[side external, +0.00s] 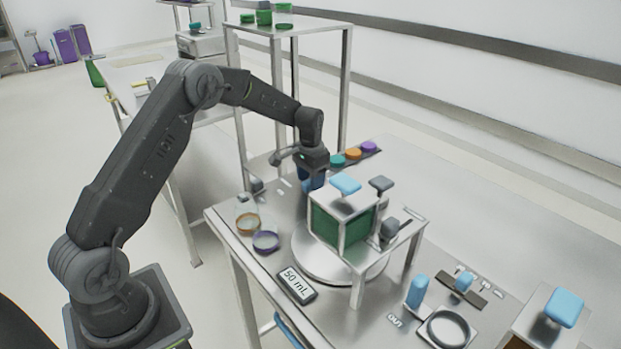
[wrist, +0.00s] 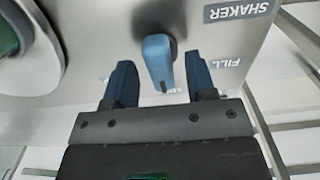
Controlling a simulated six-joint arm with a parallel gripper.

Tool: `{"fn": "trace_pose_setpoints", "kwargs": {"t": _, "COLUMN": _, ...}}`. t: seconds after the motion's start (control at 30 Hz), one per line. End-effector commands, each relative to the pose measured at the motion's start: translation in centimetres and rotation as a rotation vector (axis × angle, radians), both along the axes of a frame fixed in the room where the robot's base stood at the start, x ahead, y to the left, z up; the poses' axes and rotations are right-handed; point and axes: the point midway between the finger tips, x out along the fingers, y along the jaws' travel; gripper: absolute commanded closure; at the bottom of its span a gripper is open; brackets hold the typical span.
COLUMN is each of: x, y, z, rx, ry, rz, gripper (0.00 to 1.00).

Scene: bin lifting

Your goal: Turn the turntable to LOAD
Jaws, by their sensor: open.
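The turntable (side external: 318,262) is a pale round disc under a metal stand, with a green block (side external: 343,226) above it. Its rim appears to show in the wrist view (wrist: 47,50) at upper left. My gripper (side external: 313,180) is open and pointing down behind the stand. In the wrist view, a blue handle (wrist: 158,60) on the metal surface lies between the two spread fingers of my gripper (wrist: 160,75), with a gap on each side. A FILL label (wrist: 226,62) and a SHAKER label (wrist: 238,10) are beside it. I cannot see a LOAD label.
Colored discs (side external: 353,153) sit behind.

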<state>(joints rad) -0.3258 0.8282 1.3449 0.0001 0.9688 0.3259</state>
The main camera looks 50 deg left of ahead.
Motion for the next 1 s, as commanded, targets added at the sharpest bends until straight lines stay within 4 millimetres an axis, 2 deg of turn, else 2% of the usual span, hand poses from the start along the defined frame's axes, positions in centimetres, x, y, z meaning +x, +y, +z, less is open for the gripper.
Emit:
{"fn": "trace_pose_setpoints", "kwargs": {"t": 0.17, "x": 0.0, "y": 0.0, "z": 0.1, "rx": 0.0, "ry": -0.001, "rz": 0.0, "gripper": 0.49}}
{"fn": "trace_pose_setpoints", "kwargs": {"t": 0.27, "x": 0.1, "y": 0.0, "z": 0.9, "rx": 0.0, "ry": -0.001, "rz": 0.0, "gripper": 0.49}}
{"fn": "trace_pose_setpoints", "kwargs": {"t": 0.37, "x": 0.1, "y": 0.0, "z": 2.5, "rx": 0.001, "ry": -0.004, "rz": 0.0, "gripper": 0.49}}
{"fn": "trace_pose_setpoints", "kwargs": {"t": 0.7, "x": 0.1, "y": 0.0, "z": 10.0, "rx": 0.002, "ry": -0.005, "rz": 0.0, "gripper": 0.49}}
{"fn": "trace_pose_setpoints", "kwargs": {"t": 0.83, "x": 0.1, "y": 0.0, "z": 12.1, "rx": 0.001, "ry": -0.003, "rz": 0.0, "gripper": 0.49}}
{"fn": "trace_pose_setpoints", "kwargs": {"t": 1.0, "x": 0.0, "y": 0.0, "z": 13.5, "rx": 0.0, "ry": -0.001, "rz": 0.0, "gripper": 0.49}}
